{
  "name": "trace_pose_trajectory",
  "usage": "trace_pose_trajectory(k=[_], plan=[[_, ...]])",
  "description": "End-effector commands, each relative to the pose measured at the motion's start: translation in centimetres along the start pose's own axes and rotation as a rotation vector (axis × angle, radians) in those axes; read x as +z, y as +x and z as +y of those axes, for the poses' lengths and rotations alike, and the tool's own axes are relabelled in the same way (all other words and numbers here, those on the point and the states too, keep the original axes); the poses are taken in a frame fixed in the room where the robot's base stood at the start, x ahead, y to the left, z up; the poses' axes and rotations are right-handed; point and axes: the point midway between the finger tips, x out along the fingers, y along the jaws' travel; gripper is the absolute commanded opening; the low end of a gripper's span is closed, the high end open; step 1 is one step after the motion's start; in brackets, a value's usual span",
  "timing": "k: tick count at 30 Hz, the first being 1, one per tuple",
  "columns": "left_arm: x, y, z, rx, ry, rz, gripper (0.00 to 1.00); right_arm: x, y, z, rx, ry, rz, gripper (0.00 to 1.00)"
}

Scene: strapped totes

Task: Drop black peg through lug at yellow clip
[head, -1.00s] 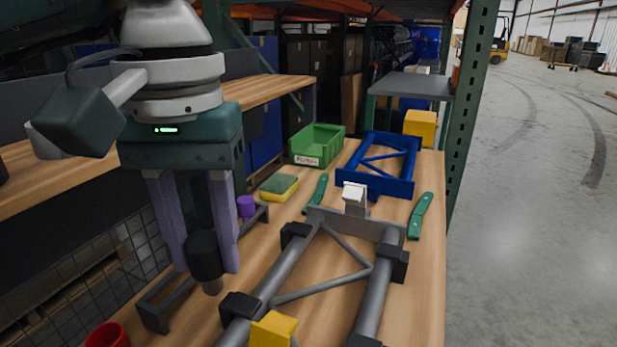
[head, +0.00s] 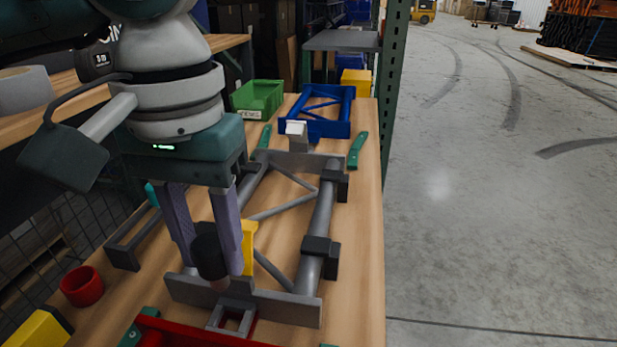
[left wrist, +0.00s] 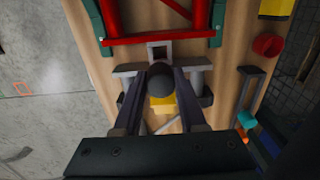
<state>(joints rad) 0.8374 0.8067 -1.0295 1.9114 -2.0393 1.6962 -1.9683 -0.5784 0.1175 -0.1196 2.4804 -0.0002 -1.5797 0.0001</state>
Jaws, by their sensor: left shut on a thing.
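My left gripper (head: 210,265) is shut on the black peg (head: 207,250) and holds it pointing down, its paler tip below the fingers. In the head view it hangs in front of the grey frame's near end plate (head: 270,303). The yellow clip (head: 250,245) is just right of the fingers, partly hidden by them. A square open lug (head: 232,318) sticks out from the near plate toward the red frame (head: 195,333). In the left wrist view the peg (left wrist: 160,82) overlaps the clip (left wrist: 163,106), with the lug (left wrist: 158,52) beyond it. The peg appears apart from the lug.
A red cup (head: 82,287) and a yellow block (head: 38,330) lie at the left. A dark bracket (head: 122,252) stands beside the frame. The blue frame (head: 318,112), green bin (head: 257,98) and green handles (head: 358,150) are farther back. Bare wood lies right of the frame.

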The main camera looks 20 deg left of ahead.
Motion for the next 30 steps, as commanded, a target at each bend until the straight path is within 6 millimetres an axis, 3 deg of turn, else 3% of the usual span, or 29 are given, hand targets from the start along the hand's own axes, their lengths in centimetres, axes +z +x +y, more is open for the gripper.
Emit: trace_pose_trajectory(k=[30], plan=[[0.0,6.8,0.0,0.000,0.000,0.001,0.00,1.7,5.0,-0.1,0.003,-0.005,-0.003,1.00]])
